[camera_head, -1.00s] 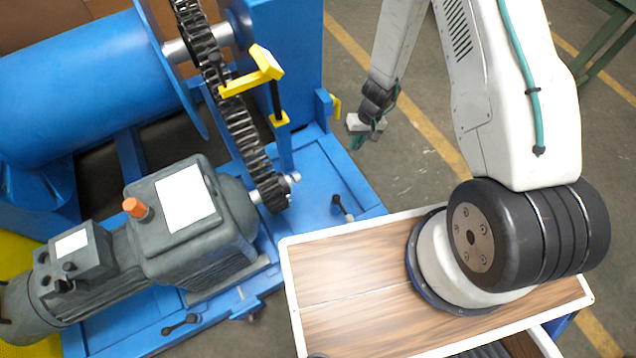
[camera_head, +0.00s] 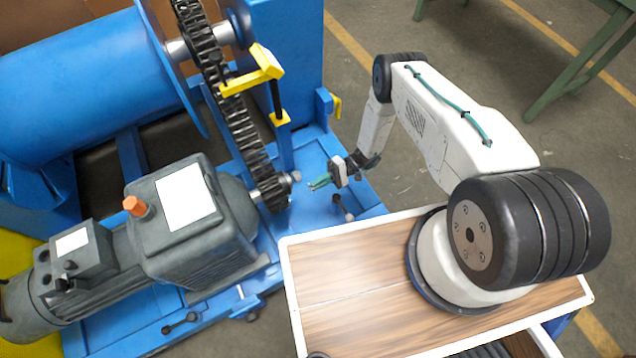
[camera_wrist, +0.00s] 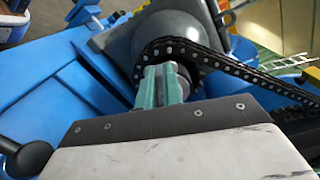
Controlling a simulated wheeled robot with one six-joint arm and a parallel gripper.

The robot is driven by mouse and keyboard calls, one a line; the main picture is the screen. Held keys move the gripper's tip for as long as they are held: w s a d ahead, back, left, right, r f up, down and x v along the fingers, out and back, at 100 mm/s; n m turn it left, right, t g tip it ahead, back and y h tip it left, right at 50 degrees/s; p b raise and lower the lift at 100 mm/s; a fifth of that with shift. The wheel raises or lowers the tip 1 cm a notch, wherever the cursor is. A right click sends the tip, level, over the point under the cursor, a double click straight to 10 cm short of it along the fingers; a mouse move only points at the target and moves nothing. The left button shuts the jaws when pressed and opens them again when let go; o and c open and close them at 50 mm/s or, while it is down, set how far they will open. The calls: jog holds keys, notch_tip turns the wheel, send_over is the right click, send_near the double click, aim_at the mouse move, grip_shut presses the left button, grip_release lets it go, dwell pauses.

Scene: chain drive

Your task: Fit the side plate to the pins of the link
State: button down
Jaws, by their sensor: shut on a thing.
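My gripper (camera_head: 320,183) points left toward the lower end of the chain (camera_head: 240,125), just right of the small sprocket and apart from it in the head view. In the wrist view its teal fingers (camera_wrist: 163,88) are close together in front of the sprocket. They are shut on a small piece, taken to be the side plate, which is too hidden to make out. The dark chain (camera_wrist: 225,62) wraps the sprocket in the wrist view. The link and its pins cannot be told apart from the rest of the chain.
A yellow clamp-like tool (camera_head: 262,68) sits at the chain's upper run. The grey motor (camera_head: 180,220) stands on the blue frame (camera_head: 350,190), left of the sprocket. A black-knobbed lever (camera_head: 342,205) rises just below my gripper. A blue drum (camera_head: 80,90) is at upper left.

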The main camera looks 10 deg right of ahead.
jog(key=shift+w+a+f+m+t+y, duration=0.1)
jog(key=shift+f+m+t+y, duration=0.05)
jog(key=shift+m+t+y, duration=0.2)
jog(key=shift+x, duration=2.9)
jog(key=shift+x, duration=0.85)
jog(key=c, duration=1.5)
grip_release()
jog(key=shift+v, duration=3.95)
